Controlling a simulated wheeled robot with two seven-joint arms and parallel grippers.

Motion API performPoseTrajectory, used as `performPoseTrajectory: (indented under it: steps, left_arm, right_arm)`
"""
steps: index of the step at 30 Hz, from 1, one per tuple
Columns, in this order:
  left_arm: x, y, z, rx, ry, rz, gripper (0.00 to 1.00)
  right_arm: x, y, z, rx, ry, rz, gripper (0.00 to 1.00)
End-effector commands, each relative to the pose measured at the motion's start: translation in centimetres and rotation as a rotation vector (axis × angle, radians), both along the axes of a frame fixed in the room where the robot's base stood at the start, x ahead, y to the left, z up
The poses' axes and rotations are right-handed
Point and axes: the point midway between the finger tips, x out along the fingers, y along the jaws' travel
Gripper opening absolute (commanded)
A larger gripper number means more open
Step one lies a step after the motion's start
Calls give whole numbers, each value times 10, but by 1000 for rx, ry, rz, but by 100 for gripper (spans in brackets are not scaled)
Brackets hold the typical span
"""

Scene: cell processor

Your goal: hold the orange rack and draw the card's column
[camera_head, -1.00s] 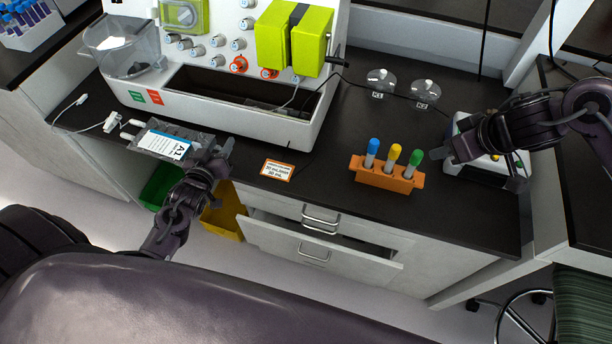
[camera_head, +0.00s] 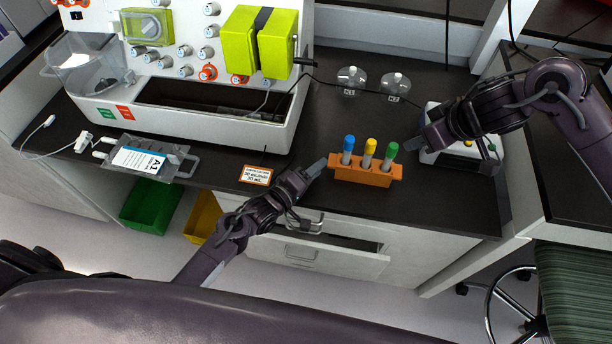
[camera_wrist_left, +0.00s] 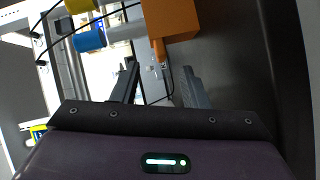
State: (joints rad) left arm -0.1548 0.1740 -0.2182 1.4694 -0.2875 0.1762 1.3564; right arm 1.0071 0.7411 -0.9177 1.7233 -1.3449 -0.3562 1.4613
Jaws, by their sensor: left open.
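The orange rack (camera_head: 364,173) stands on the dark bench, holding three upright tubes: one blue-capped (camera_head: 348,148), one yellow-capped (camera_head: 370,151) and one green-capped (camera_head: 390,155). My left gripper (camera_head: 318,170) is open at the rack's left end. In the left wrist view the rack (camera_wrist_left: 168,20) is ahead, its narrow end tab between the opening of the fingers (camera_wrist_left: 158,88); I see no grip on it. My right gripper (camera_head: 413,143) is just right of the green-capped tube, apart from it; its finger opening is unclear. An orange-bordered card (camera_head: 256,175) lies left of the rack, its small print hard to read.
The white processor (camera_head: 200,115) stands behind to the left. A clear bag labelled A1 (camera_head: 140,160) lies at the bench's front left. Two small clear domes (camera_head: 351,78) sit behind the rack. A white device (camera_head: 460,150) is under my right arm. A drawer (camera_head: 325,255) is partly open below.

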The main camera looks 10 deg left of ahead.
Motion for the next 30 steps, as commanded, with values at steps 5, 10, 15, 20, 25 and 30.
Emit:
performPoseTrajectory:
  steps: [5, 10, 15, 20, 25, 30]
  left_arm:
    - [23, -12, -3, 2, -1, 1, 40]
    - [33, -18, -5, 2, 0, 1, 40]
    - [35, -19, -6, 4, 0, 1, 40]
    - [35, -19, -6, 4, 0, 1, 36]
    - [34, -19, -6, 4, 0, 1, 14]
    - [34, -18, -6, 4, 0, 1, 0]
  right_arm:
    - [0, 0, 0, 0, 0, 0, 36]
    - [0, 0, 0, 0, 0, 0, 36]
    - [0, 0, 0, 0, 0, 0, 36]
    - [0, 0, 0, 0, 0, 0, 36]
    - [0, 0, 0, 0, 0, 0, 36]
    - [0, 0, 0, 0, 0, 0, 36]
